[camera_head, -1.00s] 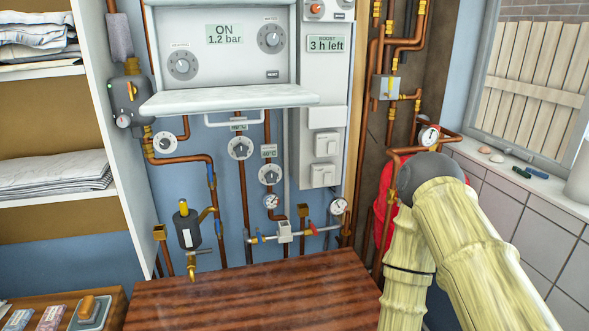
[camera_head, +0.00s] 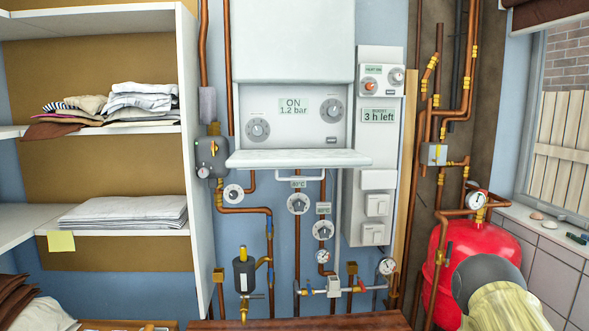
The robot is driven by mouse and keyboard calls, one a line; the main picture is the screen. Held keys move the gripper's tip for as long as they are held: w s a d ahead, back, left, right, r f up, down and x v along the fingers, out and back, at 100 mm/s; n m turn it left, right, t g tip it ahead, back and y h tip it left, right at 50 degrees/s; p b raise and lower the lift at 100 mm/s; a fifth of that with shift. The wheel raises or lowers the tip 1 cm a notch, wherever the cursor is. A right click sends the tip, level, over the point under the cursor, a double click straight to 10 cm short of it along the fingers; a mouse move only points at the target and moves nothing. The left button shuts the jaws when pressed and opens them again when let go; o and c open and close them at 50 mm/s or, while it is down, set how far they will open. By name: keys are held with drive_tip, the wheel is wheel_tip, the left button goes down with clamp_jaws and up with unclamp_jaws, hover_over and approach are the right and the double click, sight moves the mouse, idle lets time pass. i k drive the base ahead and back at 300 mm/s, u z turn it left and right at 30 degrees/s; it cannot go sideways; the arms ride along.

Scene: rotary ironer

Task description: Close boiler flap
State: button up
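The boiler (camera_head: 293,45) is a white wall unit in the middle of the head view. Its control panel (camera_head: 282,119) is exposed, with two dials and a display reading ON 1.2 bar. The boiler flap (camera_head: 298,158) is a white panel that juts out level below the control panel, so it stands open. A small handle-like bar shows just under it. My arm shows only in part at the lower right, well apart from the flap. My gripper is outside the view.
A wooden tabletop (camera_head: 300,322) lies below the boiler. Copper pipes, valves and gauges (camera_head: 298,203) hang under the flap. A white switch box (camera_head: 378,150) stands right of the boiler, a red tank (camera_head: 470,255) farther right. Shelves with folded laundry (camera_head: 125,215) fill the left.

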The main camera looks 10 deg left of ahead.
sight(288, 160)
drive_tip(key=z, duration=1.25)
drive_tip(key=k, duration=0.85)
drive_tip(key=u, duration=1.2)
drive_tip(key=i, duration=0.5)
